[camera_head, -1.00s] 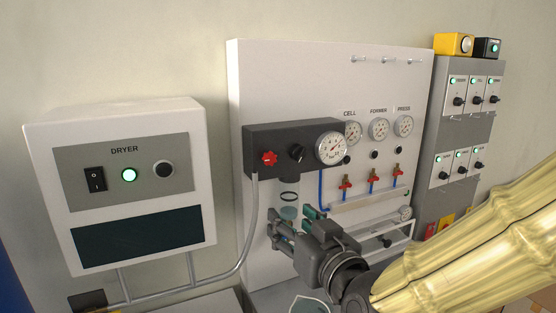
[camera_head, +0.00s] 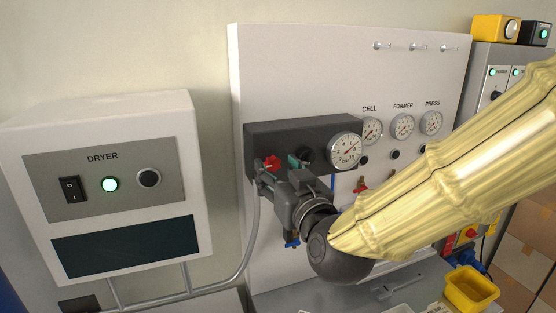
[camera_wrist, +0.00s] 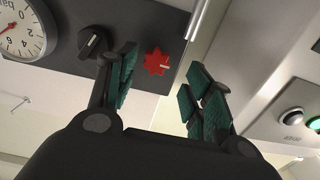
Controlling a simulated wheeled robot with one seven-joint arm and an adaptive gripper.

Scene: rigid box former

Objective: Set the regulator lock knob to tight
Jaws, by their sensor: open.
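The dark regulator block (camera_head: 290,135) is on the white panel. It carries a red star-shaped knob (camera_head: 271,163), a black knob (camera_head: 304,156) and a round gauge (camera_head: 345,150). Which knob is the lock is not labelled. My gripper (camera_head: 279,172) is open in front of the block, close to the red knob. In the wrist view my green-padded fingers (camera_wrist: 162,88) stand apart, and the red knob (camera_wrist: 157,61) shows in the gap beyond them, nearer the left finger. The black knob (camera_wrist: 93,42) lies outside that finger. No contact is visible.
The dryer box (camera_head: 115,120) is left of the panel, with a pipe (camera_head: 243,255) running between. CELL, FORMER and PRESS gauges (camera_head: 403,126) are at the right. My arm hides the lower right of the panel. A yellow bin (camera_head: 470,288) is at lower right.

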